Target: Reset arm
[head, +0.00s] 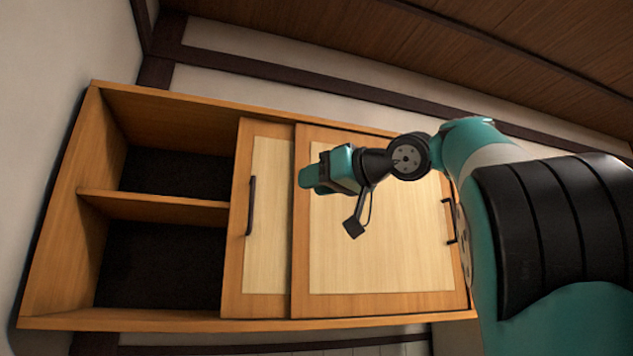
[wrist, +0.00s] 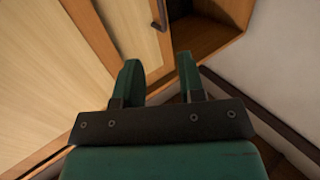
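My gripper (head: 312,176) is at the end of my teal and black arm, in front of the wooden wall cabinet (head: 150,208). In the wrist view my gripper (wrist: 158,78) has two teal fingers standing apart with nothing between them, so it is open and empty. In the head view the gripper overlaps the large right sliding door (head: 375,260). I cannot tell its exact distance from that door.
The cabinet's left side is open, with a shelf (head: 155,207) between two empty-looking compartments. A narrower sliding door (head: 268,215) has a dark vertical handle (head: 251,205). Another dark handle (head: 450,238) shows at the right. A white wall (head: 70,80) stands at left.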

